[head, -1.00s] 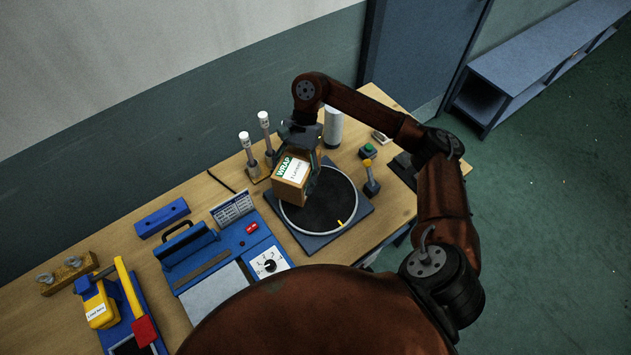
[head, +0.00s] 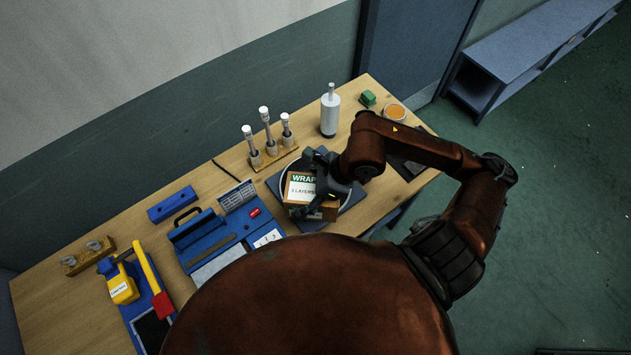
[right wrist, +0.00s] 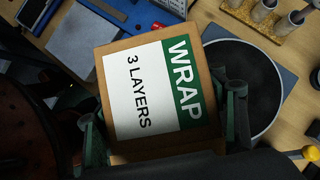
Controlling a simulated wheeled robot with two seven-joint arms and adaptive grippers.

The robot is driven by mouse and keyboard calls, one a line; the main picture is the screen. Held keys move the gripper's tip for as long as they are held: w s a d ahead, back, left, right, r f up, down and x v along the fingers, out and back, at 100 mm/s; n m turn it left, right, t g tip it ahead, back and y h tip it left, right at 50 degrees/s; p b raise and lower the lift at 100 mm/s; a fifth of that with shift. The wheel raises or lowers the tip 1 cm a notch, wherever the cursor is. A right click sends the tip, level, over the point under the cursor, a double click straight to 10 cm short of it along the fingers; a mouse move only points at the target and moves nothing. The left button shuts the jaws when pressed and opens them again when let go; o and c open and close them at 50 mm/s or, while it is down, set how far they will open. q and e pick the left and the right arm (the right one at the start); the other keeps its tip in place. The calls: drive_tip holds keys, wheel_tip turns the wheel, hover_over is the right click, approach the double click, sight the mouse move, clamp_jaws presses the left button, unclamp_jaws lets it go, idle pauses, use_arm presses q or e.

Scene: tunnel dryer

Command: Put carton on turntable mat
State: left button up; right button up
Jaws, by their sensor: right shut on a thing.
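The carton (head: 301,186) is a brown box with a white and green label reading WRAP, 3 LAYERS. My right gripper (head: 320,190) is shut on it, and the two fingers also show on either side of the carton (right wrist: 150,95) in the right wrist view. The turntable's round dark mat (right wrist: 248,85) with a pale rim lies below and beyond the carton. In the head view the carton and gripper cover most of the turntable (head: 284,180). I cannot tell whether the carton touches the mat. My left gripper is not in view.
A rack with several upright white-capped pieces (head: 268,152) and a white bottle (head: 330,112) stand behind the turntable. A blue sealer (head: 215,235) stands to the left.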

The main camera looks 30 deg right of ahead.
drive_tip(key=shift+s+r, duration=0.15)
drive_tip(key=shift+r, duration=0.1)
drive_tip(key=shift+d+m, duration=0.1)
drive_tip(key=shift+m, duration=0.2)
drive_tip(key=w+d+f+p, duration=0.1)
drive_tip(key=w+d+f, duration=0.1)
drive_tip(key=w+f, duration=0.1)
drive_tip(key=w+d+f+p, duration=0.1)
drive_tip(key=w+d+f, duration=0.2)
drive_tip(key=w, duration=0.1)
drive_tip(key=w+d+f, duration=0.2)
drive_tip(key=w+f, duration=0.1)
drive_tip(key=w, duration=0.1)
drive_tip(key=shift+w+d+f+p, duration=0.15)
drive_tip(key=shift+d+f+p, duration=0.1)
drive_tip(key=shift+f+p, duration=0.15)
wheel_tip(320, 180, down, 2)
drive_tip(key=shift+f+p, duration=0.1)
drive_tip(key=shift+p, duration=0.35)
drive_tip(key=shift+f, duration=0.4)
drive_tip(key=shift+f, duration=0.1)
